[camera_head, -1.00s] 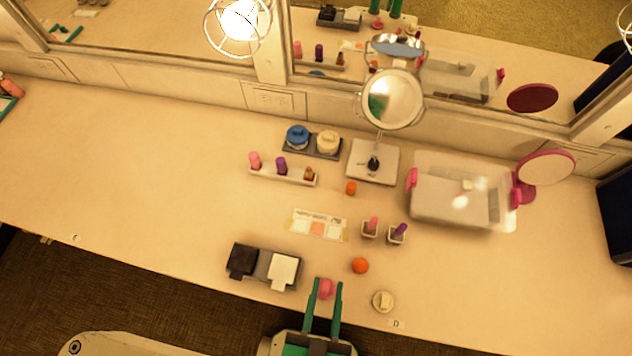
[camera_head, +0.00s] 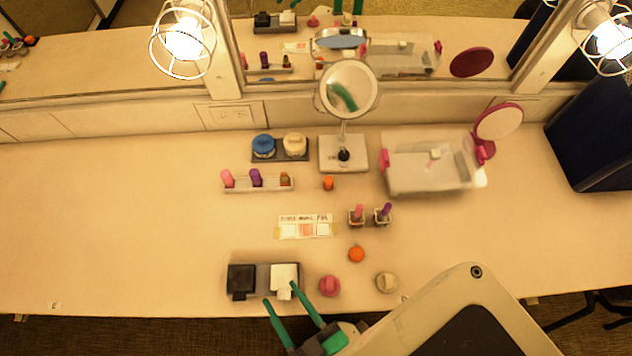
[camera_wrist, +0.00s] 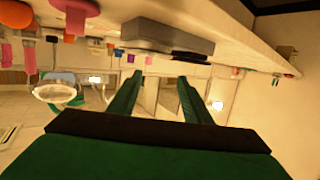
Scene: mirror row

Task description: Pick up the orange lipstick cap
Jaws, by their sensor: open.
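A small upright orange cylinder (camera_head: 328,183), which looks like the orange lipstick cap, stands on the counter just in front of the mirror's base. A rounder orange piece (camera_head: 356,254) lies nearer the front edge. My gripper (camera_head: 280,293) is open and empty at the counter's front edge, by the black and white blocks, well short of the orange cylinder. In the wrist view the two green fingers (camera_wrist: 159,78) are spread with nothing between them. The counter appears upside down there, and I cannot pick out the cap for sure.
A lipstick tray (camera_head: 270,187) stands left of the cap, a round mirror (camera_head: 348,90) behind it, and a clear bin (camera_head: 430,182) to the right. The left counter is clear.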

